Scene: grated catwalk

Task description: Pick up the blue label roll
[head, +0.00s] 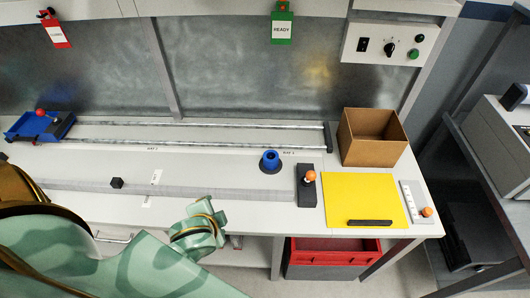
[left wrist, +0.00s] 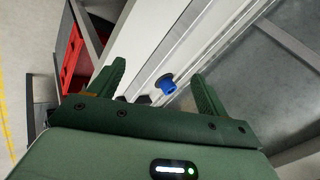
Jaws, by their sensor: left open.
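The blue label roll (head: 271,160) stands upright on a dark round base on the white bench, right of the middle in the head view. In the left wrist view the blue roll (left wrist: 166,84) shows beyond and between the fingers of my left gripper (left wrist: 158,71). That gripper is open and apart from the roll, with nothing held. In the head view my left arm reaches in from the lower left, and its end is nearer the bench's front edge than the roll. My right gripper is in neither view.
A dark block with an orange knob (head: 306,186) stands right of the roll. Beyond are a cardboard box (head: 384,153) and a yellow mat (head: 353,190). A black cube (head: 117,183) and a blue carriage (head: 26,126) are at left. Rails run behind the roll.

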